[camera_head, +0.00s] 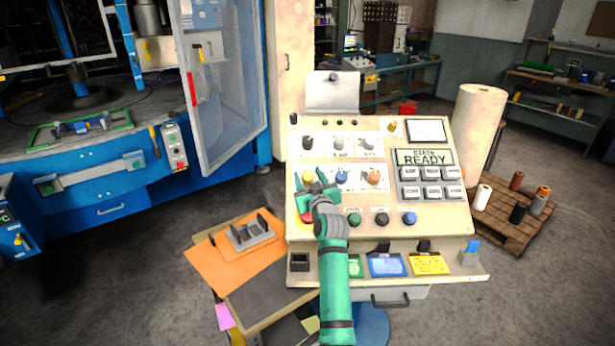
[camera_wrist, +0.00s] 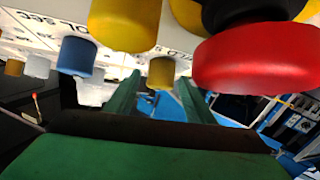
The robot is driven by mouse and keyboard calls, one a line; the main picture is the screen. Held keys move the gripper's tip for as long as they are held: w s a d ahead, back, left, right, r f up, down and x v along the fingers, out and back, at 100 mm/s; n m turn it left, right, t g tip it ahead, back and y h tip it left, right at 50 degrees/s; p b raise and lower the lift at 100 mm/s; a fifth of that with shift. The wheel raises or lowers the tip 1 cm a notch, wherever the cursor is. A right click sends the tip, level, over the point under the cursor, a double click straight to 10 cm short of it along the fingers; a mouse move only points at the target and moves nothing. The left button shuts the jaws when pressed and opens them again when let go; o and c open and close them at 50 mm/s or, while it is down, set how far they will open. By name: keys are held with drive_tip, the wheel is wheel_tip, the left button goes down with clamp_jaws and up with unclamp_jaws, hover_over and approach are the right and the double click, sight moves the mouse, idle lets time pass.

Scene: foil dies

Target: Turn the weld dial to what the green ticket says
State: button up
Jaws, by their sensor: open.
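My gripper (camera_head: 317,186) is open over the left part of the cream control panel (camera_head: 442,216). In the wrist view a small yellow knob (camera_wrist: 160,72) shows in the gap between my fingers (camera_wrist: 155,98); I cannot tell whether they touch it. A blue knob (camera_head: 341,176) and an orange knob (camera_head: 374,177) sit in the middle row. A black knob (camera_head: 308,142) and a grey knob (camera_head: 366,144) are above. The green ticket (camera_head: 355,267) lies on the front ledge, partly hidden by my arm. Its writing and the dial labels are too small to read.
A red button (camera_wrist: 258,60) bulges close beside my fingers. Green (camera_head: 354,220), black (camera_head: 382,219) and blue (camera_head: 410,219) buttons line the panel's lower edge. Blue (camera_head: 386,265) and yellow (camera_head: 430,264) tickets lie on the ledge. The screen (camera_head: 425,157) reads READY.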

drive_tip(key=shift+w+a, duration=0.1)
drive_tip(key=shift+w, duration=0.25)
drive_tip(key=c, duration=1.1)
drive_tip(key=shift+o, duration=0.2)
